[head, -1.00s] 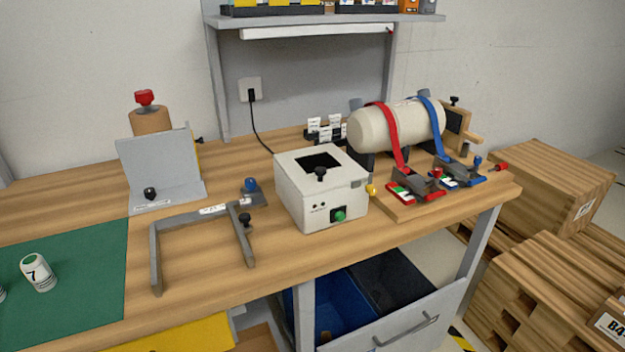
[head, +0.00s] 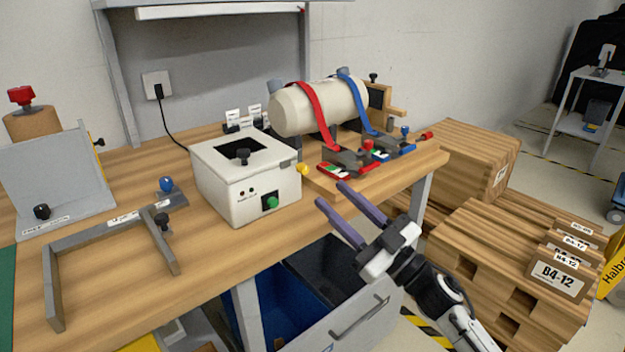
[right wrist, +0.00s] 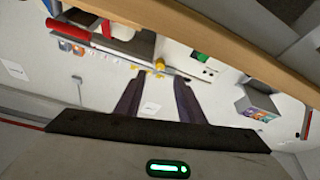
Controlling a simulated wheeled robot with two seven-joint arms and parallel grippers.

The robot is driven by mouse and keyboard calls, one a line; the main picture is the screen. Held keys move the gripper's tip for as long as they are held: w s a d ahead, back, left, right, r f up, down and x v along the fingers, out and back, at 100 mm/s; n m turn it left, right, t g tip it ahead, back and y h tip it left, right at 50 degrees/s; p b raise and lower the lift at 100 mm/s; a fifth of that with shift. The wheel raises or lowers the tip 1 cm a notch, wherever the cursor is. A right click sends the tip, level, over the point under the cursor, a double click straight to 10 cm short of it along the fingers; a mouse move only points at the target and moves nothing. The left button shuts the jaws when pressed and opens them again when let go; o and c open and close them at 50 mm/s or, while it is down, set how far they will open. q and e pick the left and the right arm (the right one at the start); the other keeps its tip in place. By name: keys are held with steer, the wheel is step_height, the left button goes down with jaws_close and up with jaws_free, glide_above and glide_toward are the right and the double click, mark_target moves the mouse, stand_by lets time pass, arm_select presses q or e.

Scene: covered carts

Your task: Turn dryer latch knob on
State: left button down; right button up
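A white box-shaped unit (head: 235,208) with a dark square opening on top stands on the wooden bench; I take it to be the dryer. A green knob (head: 270,202) on a black plate is on its front. A yellow knob (head: 302,169) sticks out at its right side. Which one is the latch knob I cannot tell. My right gripper (head: 331,194) is open and empty, right of the box and apart from both knobs. In the right wrist view, the green knob (right wrist: 199,56) and yellow knob (right wrist: 164,68) show beyond the open fingers. My left gripper is not in view.
A cream tank (head: 320,105) with red and blue straps stands right of the box, with clamps (head: 348,160) before it. A grey frame (head: 108,228) lies at left. Wooden crates (head: 500,262) stand at right. A drawer (head: 350,325) is below the bench.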

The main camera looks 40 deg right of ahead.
mark_target(306, 170)
steer(key=x, duration=0.7)
steer(key=shift+w+p, duration=0.25)
steer(key=shift+p, duration=0.05)
jaws_close()
